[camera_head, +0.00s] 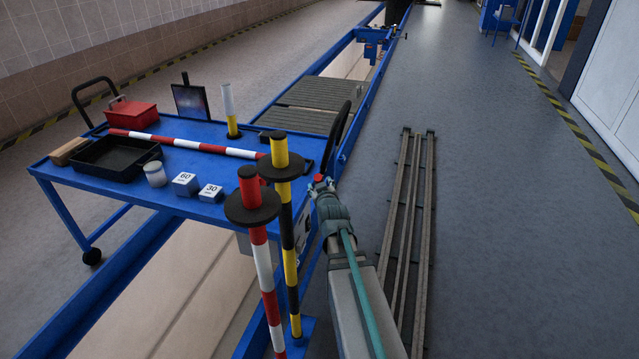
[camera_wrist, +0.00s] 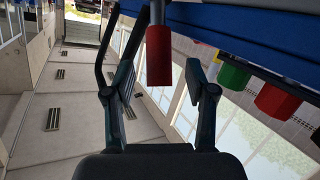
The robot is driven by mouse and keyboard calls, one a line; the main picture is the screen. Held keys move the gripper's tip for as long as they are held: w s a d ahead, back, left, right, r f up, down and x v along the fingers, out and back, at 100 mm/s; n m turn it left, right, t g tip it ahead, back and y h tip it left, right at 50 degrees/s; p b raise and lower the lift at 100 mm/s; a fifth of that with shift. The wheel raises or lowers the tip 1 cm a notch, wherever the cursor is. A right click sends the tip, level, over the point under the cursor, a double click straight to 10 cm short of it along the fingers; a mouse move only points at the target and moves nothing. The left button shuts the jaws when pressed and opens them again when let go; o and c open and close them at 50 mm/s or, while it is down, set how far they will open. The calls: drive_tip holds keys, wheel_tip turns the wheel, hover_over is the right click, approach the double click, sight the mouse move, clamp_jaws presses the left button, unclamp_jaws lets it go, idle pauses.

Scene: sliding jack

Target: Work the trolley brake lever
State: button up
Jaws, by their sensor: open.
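The blue trolley (camera_head: 90,178) stands left of my arm in the head view. A red lever grip (camera_wrist: 159,45), which looks like the brake lever's handle, hangs from the top middle of the wrist view. A small red tip (camera_head: 318,178) shows at the trolley's near right edge in the head view. My gripper (camera_wrist: 160,84) is open, one finger on each side of the red grip, with gaps visible on both sides. The grip's lower end reaches between the fingertips. In the head view my gripper (camera_head: 323,190) is beside the trolley's right end, its fingers mostly hidden.
A red-and-white pole (camera_head: 268,280) and a yellow-and-black pole (camera_head: 288,235) stand close left of my arm. A black push handle (camera_head: 335,135) rises at the trolley's right end. Long metal rails (camera_head: 408,240) lie on the floor to the right. Open floor lies beyond them.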

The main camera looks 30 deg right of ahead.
drive_tip(key=v, duration=0.3)
drive_tip(key=shift+s+a, duration=0.1)
drive_tip(key=shift+s, duration=0.15)
